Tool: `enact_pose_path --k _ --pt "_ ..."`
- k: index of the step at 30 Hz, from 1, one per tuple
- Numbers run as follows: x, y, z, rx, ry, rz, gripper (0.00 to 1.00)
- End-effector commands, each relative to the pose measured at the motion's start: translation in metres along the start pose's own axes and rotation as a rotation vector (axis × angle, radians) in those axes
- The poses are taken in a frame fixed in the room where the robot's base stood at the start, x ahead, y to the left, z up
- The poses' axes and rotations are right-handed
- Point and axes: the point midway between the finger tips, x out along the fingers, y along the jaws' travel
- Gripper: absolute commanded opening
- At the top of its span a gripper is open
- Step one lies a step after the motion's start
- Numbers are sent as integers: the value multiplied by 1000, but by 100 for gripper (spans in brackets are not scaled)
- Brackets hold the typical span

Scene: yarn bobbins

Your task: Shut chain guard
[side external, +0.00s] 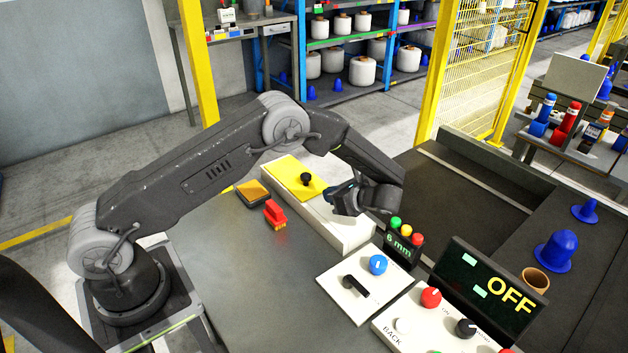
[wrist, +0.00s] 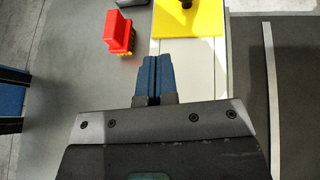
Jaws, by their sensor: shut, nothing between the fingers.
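The chain guard appears to be the yellow plate (side external: 290,172) with a black knob (side external: 306,179), lying flat on the far left part of a long white box (side external: 350,228). In the wrist view the near part of the yellow plate (wrist: 205,22) shows at the top, the knob (wrist: 186,3) is cut by the frame edge, and the white box top (wrist: 198,75) is bare nearer me. My gripper (side external: 334,190) is shut and empty. Its blue fingertips (wrist: 152,60) are together, over the box's left part, short of the yellow plate and apart from the knob.
A red brush-like block (side external: 276,213) and a dark pad with an orange top (side external: 252,193) sit left of the box. A white panel with a black lever and blue knob (side external: 377,265), a "6 mm" light unit (side external: 403,245) and an "OFF" display (side external: 490,285) stand at the near right.

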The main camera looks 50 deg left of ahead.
Motion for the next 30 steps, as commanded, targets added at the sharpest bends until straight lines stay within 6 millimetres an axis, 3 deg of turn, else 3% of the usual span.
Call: enact_pose_path --k 4,11,17,30 --pt "-16 11 -20 48 -223 -190 0" --pt "-21 12 -26 56 -326 -307 0" --pt "5 3 -17 56 -325 -303 0" --pt "82 -23 9 55 -323 -302 0"
